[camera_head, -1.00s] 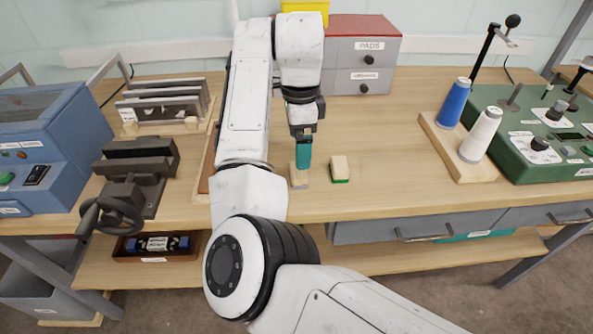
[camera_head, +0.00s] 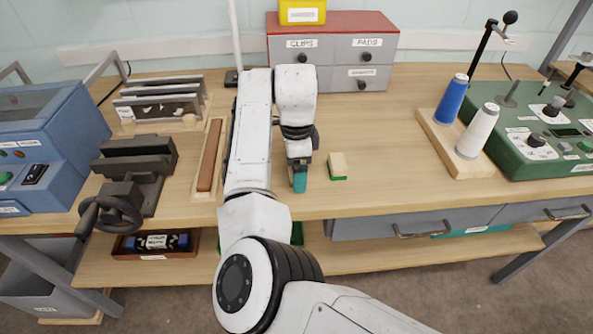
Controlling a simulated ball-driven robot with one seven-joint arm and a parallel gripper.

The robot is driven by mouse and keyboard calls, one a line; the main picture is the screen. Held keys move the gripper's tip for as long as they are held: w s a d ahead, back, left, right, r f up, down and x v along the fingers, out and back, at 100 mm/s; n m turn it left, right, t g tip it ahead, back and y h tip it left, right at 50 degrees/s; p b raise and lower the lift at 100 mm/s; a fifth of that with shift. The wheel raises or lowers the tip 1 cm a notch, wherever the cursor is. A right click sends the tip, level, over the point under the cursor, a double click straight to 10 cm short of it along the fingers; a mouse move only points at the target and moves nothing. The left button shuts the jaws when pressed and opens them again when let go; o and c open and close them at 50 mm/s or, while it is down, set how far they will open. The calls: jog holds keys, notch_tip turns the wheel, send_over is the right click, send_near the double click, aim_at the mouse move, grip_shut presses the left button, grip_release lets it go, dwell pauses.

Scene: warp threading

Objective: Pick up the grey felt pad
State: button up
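The grey felt pad, a wooden block with a grey underside in the earlier frame, does not show now; my gripper covers the place where it stood. My gripper (camera_head: 299,181) points down low at the bench top, its teal finger end close to the wood. Whether its fingers are open or closed around the pad cannot be told. A similar wooden block with a green underside (camera_head: 338,167) stands just to the right, apart from the gripper.
A blue thread cone (camera_head: 452,100) and a white cone (camera_head: 478,131) stand on a wooden base at right. A grey drawer cabinet (camera_head: 333,66) stands at the back. A vise (camera_head: 135,172) and a brown strip in a tray (camera_head: 210,156) are left. Bench right of the green-bottomed block is clear.

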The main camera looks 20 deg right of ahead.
jog(key=c, duration=1)
jog(key=shift+o, duration=0.2)
jog(key=shift+r, duration=0.15)
jog(key=shift+r, duration=0.55)
jog(key=s+a+r+p, duration=0.1)
jog(key=s+a+r, duration=0.2)
jog(key=s+r, duration=0.8)
jog(key=shift+s+a+r, duration=0.35)
jog(key=shift+s, duration=0.9)
jog(key=o, duration=0.5)
jog(key=shift+c, duration=0.2)
jog(key=c, duration=0.3)
